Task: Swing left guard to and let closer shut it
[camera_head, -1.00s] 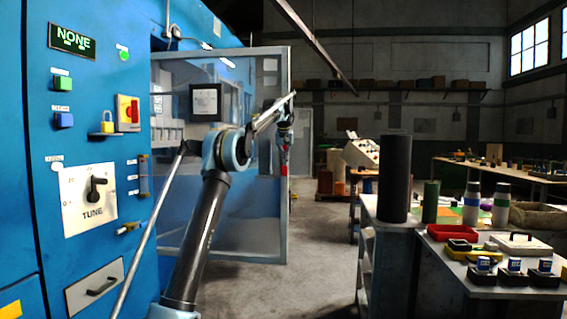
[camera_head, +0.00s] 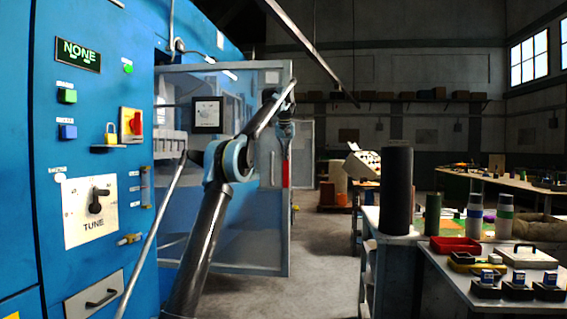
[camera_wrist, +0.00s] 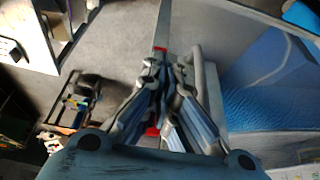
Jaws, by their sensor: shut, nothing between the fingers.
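The left guard (camera_head: 243,236) is a clear panel in a grey frame. It stands swung out from the blue machine, its free edge on the right in the head view. My gripper (camera_head: 286,132) is at that free edge, at about mid-to-upper height, with a narrow red piece just below it. In the wrist view my gripper (camera_wrist: 160,85) has its fingers together and empty. A pale upright bar, seemingly the guard's frame (camera_wrist: 209,95), runs close beside the fingers on the right. Whether they touch it is unclear. The closer cannot be made out.
The blue machine front (camera_head: 105,150) with its dial and switches fills the left. A bench (camera_head: 395,240) with a black cylinder (camera_head: 396,190), a red tray (camera_head: 455,245) and small parts stands on the right. Bare floor (camera_head: 320,270) lies between them.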

